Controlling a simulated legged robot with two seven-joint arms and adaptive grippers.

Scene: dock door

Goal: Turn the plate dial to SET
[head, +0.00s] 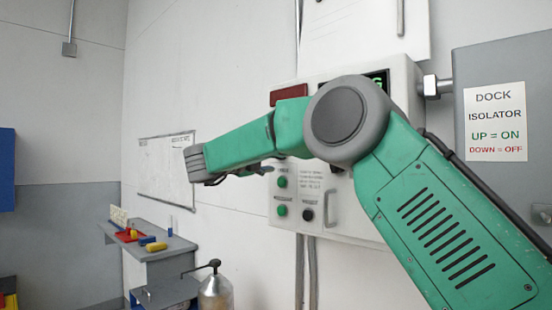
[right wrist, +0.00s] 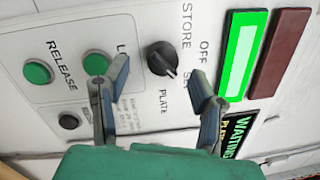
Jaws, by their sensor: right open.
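The plate dial (right wrist: 162,58) is a round black knob on the pale control panel (head: 345,225), above the PLATE label in the right wrist view. The words STORE, OFF and SET stand around it; SET is partly hidden by a finger. A short pale mark sits on the knob's lower right, but I cannot tell surely which word it points at. My right gripper (right wrist: 162,84) is open and empty, its fingertips either side of the dial, apparently short of it. In the head view my right arm hides the dial. My left gripper is out of view.
Green buttons (right wrist: 37,72), one marked RELEASE, and a black button (right wrist: 68,122) lie beside the dial. A lit green lamp (right wrist: 240,55), a dark red lamp (right wrist: 285,50) and a WAITING display (right wrist: 238,135) are opposite. A grey isolator box (head: 500,75) stands right; a metal cylinder (head: 215,292) stands below.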

